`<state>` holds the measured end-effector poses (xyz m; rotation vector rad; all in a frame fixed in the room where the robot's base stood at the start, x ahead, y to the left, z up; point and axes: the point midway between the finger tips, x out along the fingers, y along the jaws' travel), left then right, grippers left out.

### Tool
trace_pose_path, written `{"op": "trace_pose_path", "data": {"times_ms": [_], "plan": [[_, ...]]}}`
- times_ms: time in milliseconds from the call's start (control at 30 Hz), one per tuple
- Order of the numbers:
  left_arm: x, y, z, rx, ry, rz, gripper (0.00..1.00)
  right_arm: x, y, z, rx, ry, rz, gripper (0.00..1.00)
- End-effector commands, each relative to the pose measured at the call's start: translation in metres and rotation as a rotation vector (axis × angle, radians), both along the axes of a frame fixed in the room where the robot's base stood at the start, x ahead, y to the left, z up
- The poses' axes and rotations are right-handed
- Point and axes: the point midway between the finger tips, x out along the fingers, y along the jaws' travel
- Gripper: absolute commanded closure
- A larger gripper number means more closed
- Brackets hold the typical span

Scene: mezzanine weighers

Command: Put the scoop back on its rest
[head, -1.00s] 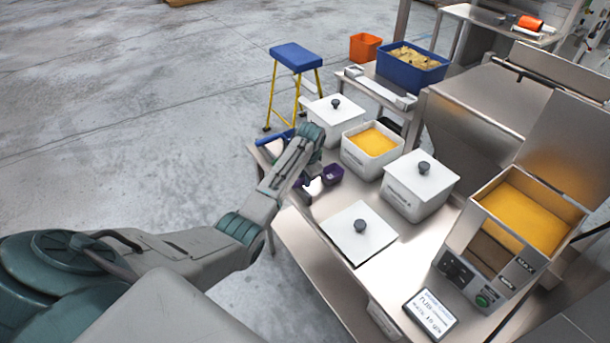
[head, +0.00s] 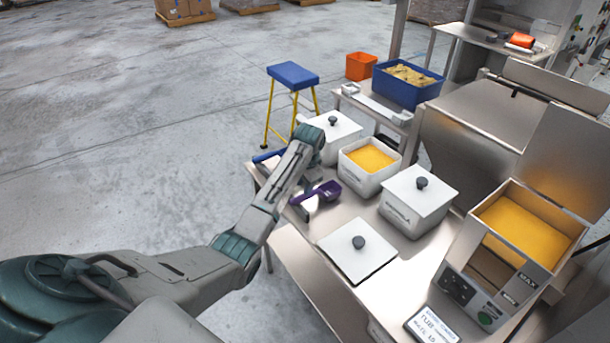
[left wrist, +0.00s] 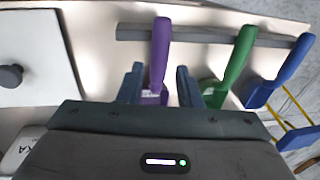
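The purple scoop (head: 329,190) lies near the left edge of the steel table, its bowl towards the tubs in the head view. In the left wrist view its handle (left wrist: 160,52) lies across a grey rest bar (left wrist: 200,38), in line with a green scoop (left wrist: 236,58) and a blue scoop (left wrist: 288,70). I cannot tell whether it touches the bar. My left gripper (left wrist: 160,88) is open, one finger on each side of the purple scoop with gaps between. In the head view my arm partly hides the gripper and the rest. My right gripper is not in view.
A white lid (head: 340,262), an open tub of yellow powder (head: 347,172) and lidded tubs (head: 408,212) stand near the scoop. A weigher hopper (head: 560,245) is at right. A blue stool (head: 293,75) stands behind; the floor at left is clear.

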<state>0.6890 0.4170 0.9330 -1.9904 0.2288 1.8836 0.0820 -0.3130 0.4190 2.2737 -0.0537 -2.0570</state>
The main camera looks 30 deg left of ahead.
Motion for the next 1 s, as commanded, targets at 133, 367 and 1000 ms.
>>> {"op": "trace_pose_path", "data": {"times_ms": [133, 367, 1000], "plan": [[-0.002, -0.004, 0.029, 0.0, -0.004, -0.001, 0.68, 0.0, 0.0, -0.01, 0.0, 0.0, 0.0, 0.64], [-0.005, -0.009, 0.059, 0.001, -0.001, 0.0, 0.68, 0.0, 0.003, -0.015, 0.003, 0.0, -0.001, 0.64], [-0.037, -0.024, 0.026, 0.012, -0.017, 0.013, 0.68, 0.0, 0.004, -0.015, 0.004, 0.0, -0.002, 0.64]]}}
